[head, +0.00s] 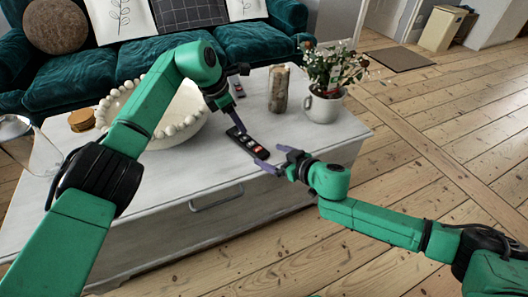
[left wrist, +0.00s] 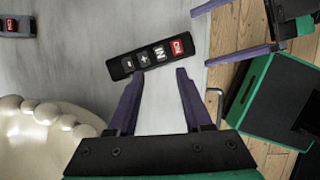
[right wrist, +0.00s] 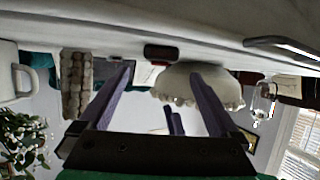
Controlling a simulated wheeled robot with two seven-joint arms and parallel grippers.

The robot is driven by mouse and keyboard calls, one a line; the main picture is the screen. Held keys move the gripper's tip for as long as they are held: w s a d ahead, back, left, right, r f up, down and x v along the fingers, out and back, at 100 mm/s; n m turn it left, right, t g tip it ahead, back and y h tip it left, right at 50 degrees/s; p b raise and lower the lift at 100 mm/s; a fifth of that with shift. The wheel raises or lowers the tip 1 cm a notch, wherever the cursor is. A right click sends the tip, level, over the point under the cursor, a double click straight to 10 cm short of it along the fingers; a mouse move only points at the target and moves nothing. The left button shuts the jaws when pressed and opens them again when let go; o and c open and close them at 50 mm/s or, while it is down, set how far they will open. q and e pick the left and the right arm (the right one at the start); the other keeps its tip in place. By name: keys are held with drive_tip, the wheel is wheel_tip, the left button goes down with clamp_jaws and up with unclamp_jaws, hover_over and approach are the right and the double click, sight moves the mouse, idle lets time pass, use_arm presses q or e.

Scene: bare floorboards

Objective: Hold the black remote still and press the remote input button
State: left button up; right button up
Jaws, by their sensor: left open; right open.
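The black remote (head: 246,142) lies on the white table near its front edge. In the left wrist view the remote (left wrist: 152,57) shows minus, plus, IN and a red ON button, face up. My left gripper (head: 239,122) is open above the remote; in its wrist view the fingertips (left wrist: 158,74) point at the remote's near long side, with nothing between them. My right gripper (head: 271,161) is open and empty at the remote's near end, by the table edge. Its wrist view shows the remote's dark end (right wrist: 161,51) ahead, between the fingers. Contact cannot be told.
A second dark remote-like object (head: 238,89) lies farther back. A carved wooden cylinder (head: 279,90) and a white mug of flowers (head: 322,106) stand at the back right.

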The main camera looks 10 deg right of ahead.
sight(260, 151)
drive_tip(key=x, duration=0.5)
clamp_jaws()
idle(0.3)
use_arm(q)
clamp_jaws()
idle(1.5)
